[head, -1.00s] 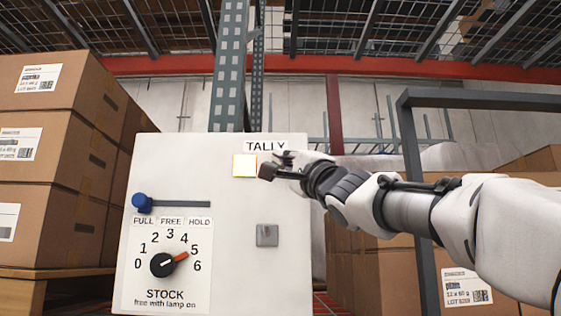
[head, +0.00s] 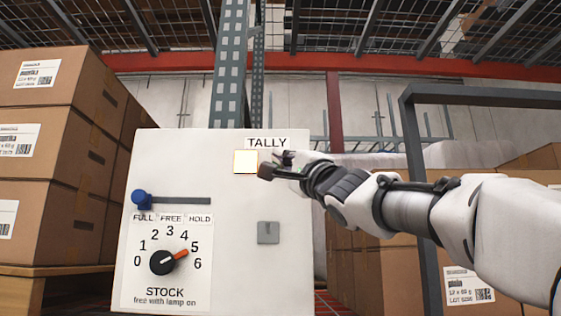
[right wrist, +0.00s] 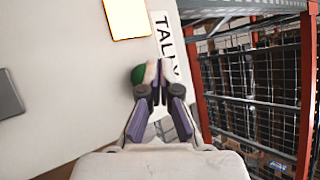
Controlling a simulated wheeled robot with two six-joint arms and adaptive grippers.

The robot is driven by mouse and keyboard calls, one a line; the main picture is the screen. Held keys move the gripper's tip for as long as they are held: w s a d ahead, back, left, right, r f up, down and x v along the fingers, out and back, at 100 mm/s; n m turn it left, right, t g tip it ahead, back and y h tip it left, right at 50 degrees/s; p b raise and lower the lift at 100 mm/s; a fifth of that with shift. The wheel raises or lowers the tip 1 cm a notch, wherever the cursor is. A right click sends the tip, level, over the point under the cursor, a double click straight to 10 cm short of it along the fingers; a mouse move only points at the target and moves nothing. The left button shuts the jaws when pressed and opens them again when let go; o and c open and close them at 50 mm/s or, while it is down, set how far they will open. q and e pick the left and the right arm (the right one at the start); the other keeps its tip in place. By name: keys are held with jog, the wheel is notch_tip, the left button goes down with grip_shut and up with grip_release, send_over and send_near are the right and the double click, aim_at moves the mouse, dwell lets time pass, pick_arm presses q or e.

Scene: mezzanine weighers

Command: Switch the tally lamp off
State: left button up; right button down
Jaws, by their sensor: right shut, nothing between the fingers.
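The tally lamp (head: 245,162) is a square panel glowing pale cream, under the TALLY label (head: 267,143) on a white panel (head: 225,270). It also shows lit in the right wrist view (right wrist: 127,17). My right gripper (head: 275,165) is shut and empty just right of the lamp. In the right wrist view its fingertips (right wrist: 153,90) are close to a rounded green thing (right wrist: 138,75), perhaps a button, beside the label. I cannot tell whether they touch it. The gripper hides that spot in the head view. My left gripper is not in view.
Below are a grey square plate (head: 268,232), a blue slider knob (head: 140,199) at FULL on its slot, and a STOCK dial (head: 163,263) pointing near 5. Cartons (head: 45,150) stack at the left. A dark grey frame (head: 415,160) stands at the right.

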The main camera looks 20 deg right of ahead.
jog(key=shift+s, duration=0.1)
jog(key=shift+w+d+p, duration=0.15)
jog(key=shift+w+p, duration=0.3)
jog(key=shift+s, duration=0.1)
jog(key=shift+w+d, duration=0.15)
jog(key=shift+w, duration=0.45)
dwell(0.5)
jog(key=shift+s, duration=0.15)
jog(key=shift+s+a, duration=0.3)
jog(key=shift+s, duration=0.45)
